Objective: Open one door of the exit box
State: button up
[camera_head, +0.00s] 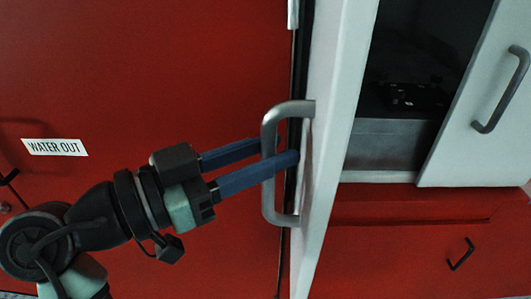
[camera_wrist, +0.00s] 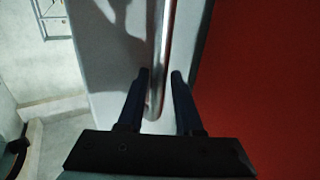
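The exit box's near door (camera_head: 334,120) is white and stands swung open, seen nearly edge-on in the head view. Its grey bar handle (camera_head: 269,170) is at my gripper (camera_head: 285,150). In the wrist view the door (camera_wrist: 108,60) fills the middle, and the handle (camera_wrist: 158,60) runs down between the two fingers of my gripper (camera_wrist: 160,76). The blue fingers are apart, one on each side of the bar, with a gap visible. A second white door (camera_head: 475,110) with its own grey handle (camera_head: 503,90) is at the right. The dark box interior (camera_head: 405,90) shows between the doors.
A red panel (camera_head: 150,70) with a "WATER OUT" label (camera_head: 54,147) fills the left of the head view. A red lower panel with a small dark handle (camera_head: 461,254) lies below the opening. The wrist view shows pale floor (camera_wrist: 55,110) at left.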

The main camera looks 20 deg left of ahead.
jog(key=shift+o, duration=1)
jog(key=shift+w+f, duration=0.1)
jog(key=b+v, duration=0.2)
jog(key=v, duration=1.1)
jog(key=shift+b, duration=0.3)
